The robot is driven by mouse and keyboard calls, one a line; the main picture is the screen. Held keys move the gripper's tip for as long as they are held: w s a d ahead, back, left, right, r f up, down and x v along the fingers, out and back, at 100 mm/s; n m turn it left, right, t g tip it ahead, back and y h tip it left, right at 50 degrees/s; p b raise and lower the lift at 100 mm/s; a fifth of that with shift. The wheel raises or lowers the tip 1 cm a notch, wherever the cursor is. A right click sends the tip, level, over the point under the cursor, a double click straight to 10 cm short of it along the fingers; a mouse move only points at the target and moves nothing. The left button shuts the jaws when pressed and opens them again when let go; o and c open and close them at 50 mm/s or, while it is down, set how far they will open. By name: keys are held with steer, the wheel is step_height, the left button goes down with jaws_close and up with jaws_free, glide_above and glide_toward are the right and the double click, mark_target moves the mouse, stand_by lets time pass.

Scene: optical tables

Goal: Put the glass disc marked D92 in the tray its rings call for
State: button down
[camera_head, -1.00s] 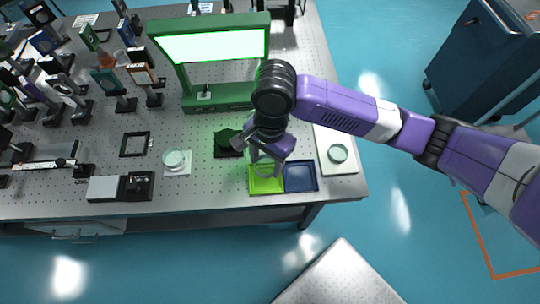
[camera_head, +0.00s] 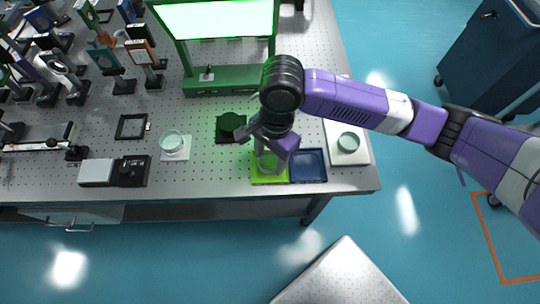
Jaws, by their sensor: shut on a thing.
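My gripper (camera_head: 266,146) is over the bright green tray (camera_head: 270,179), fingers pointing down and shut on a clear glass disc (camera_head: 267,163). The disc shows as a pale ring below the fingers, partly hidden by them. I cannot tell whether it touches the tray. No marking or rings on it can be read here. The dark blue tray (camera_head: 308,166) stands right beside the green tray and looks empty.
Another glass disc (camera_head: 172,142) lies on a white pad, and one (camera_head: 348,143) on a white board at right. A dark round piece (camera_head: 231,122) sits left of my gripper. A lit green-framed panel (camera_head: 215,19) stands behind. Optical mounts crowd the left.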

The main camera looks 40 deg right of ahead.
mark_target(271, 160)
steer(key=shift+f+b, duration=0.3)
steer(key=shift+f, duration=0.25)
steer(key=shift+f+b, duration=0.35)
steer(key=shift+f, duration=0.5)
steer(key=shift+c, duration=2.3)
jaws_free()
steer(key=shift+s+f, duration=0.1)
steer(key=shift+d+r, duration=0.15)
steer(key=shift+r, duration=1.25)
steer(key=shift+d+r, duration=0.15)
steer(key=shift+r, duration=1.3)
steer(key=shift+d+r, duration=0.15)
steer(key=shift+r, duration=1.25)
